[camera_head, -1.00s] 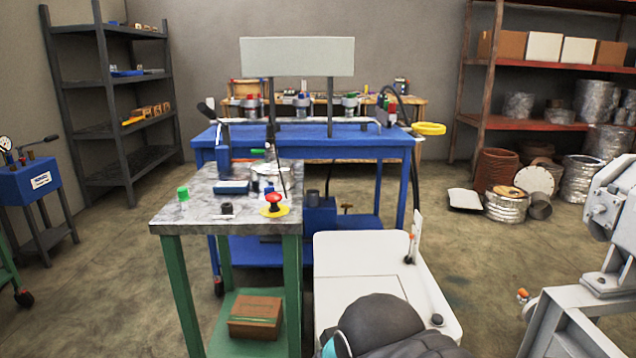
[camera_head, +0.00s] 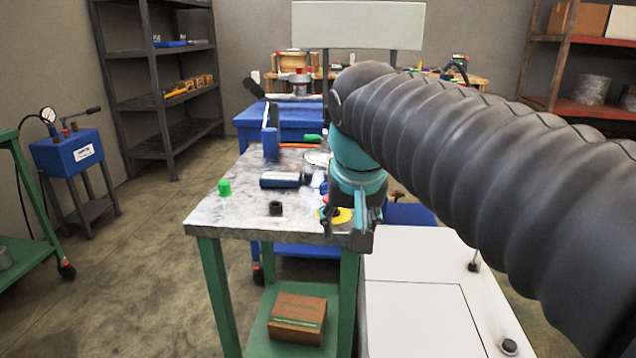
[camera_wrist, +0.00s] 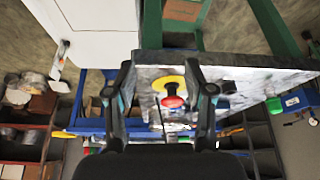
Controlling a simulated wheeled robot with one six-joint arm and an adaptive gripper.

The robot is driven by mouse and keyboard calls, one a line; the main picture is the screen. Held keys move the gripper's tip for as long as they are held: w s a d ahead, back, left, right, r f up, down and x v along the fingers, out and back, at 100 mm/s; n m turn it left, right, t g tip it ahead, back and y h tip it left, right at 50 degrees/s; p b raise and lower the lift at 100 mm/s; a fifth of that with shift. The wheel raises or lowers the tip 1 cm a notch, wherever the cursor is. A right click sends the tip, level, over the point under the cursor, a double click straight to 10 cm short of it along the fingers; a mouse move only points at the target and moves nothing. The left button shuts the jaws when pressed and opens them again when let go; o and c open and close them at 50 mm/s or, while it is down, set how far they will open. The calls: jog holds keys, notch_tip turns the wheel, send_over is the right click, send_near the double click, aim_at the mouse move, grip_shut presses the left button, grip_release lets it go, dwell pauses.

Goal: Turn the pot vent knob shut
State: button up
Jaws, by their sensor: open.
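A metal pot (camera_head: 318,158) stands on the grey stone-topped table (camera_head: 235,212), partly hidden behind my arm. I cannot make out a vent knob on it. A red mushroom-shaped knob (camera_wrist: 172,101) on a yellow disc (camera_wrist: 167,83) shows in the wrist view between my fingers, apart from them. In the head view the yellow disc (camera_head: 343,216) is partly covered by my gripper (camera_head: 354,222), and the red knob is hidden. My gripper also shows in the wrist view (camera_wrist: 165,88). It is open and empty, above the table's right front corner.
A green knob (camera_head: 224,188), a dark cylinder (camera_head: 276,208) and a blue block (camera_head: 280,181) lie on the table. A blue bench (camera_head: 285,115) with a pale panel (camera_head: 358,25) stands behind. A box (camera_head: 298,318) sits on the lower shelf.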

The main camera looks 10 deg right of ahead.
aim_at(325, 184)
jog(key=w+a+r+m+g+h, duration=0.15)
jog(key=w+r+m, duration=0.25)
jog(key=w+r, duration=0.85)
jog(key=b+x, duration=0.1)
jog(key=x, duration=0.4)
jog(key=w+b+x, duration=0.1)
jog(key=x, duration=0.4)
jog(key=a+b+x, duration=0.1)
jog(key=x, duration=0.4)
jog(key=shift+w+f, duration=0.15)
jog(key=shift+w, duration=0.2)
jog(key=shift+c, duration=0.2)
jog(key=shift+t, duration=0.25)
grip_shut()
